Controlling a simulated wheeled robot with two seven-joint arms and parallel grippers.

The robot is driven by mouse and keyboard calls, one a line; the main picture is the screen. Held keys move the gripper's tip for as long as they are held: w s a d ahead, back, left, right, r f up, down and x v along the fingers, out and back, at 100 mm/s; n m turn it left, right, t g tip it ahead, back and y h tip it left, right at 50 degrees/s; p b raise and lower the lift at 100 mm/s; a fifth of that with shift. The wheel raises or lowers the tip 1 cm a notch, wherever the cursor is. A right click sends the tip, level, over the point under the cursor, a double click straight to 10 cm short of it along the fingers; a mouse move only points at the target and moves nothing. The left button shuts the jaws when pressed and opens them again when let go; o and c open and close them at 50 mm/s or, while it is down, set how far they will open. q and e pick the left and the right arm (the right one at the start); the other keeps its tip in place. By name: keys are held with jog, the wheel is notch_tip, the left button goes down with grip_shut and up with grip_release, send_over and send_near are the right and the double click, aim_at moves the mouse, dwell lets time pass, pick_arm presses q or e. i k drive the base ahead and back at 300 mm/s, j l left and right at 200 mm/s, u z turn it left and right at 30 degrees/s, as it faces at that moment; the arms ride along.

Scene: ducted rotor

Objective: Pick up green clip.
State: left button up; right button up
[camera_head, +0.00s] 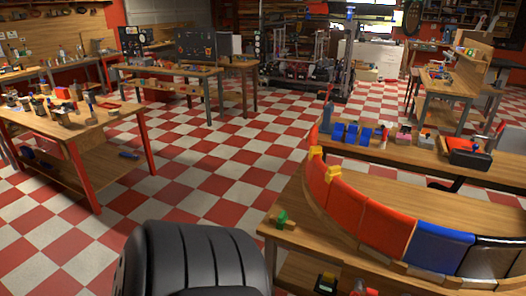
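A small green clip (282,217) sits on the wooden table (300,238) at the right, near the table's left corner. It stands apart from the curved ring section of red (345,206), blue (438,246) and black panels on the same table. Two yellow clips (332,172) sit on the upper edge of the red panels at their left end. Neither of my grippers can be made out, so their state does not show.
Behind the curved panels, a wooden bench (400,154) carries blue blocks (352,133) and a dark red-and-black box (469,154). A cluttered workbench (92,123) with red legs stands at the left. The checkered floor (205,165) between them is mostly clear.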

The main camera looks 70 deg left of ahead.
aim_at(282, 218)
jog(key=k+u, duration=0.15)
jog(key=u, duration=1.75)
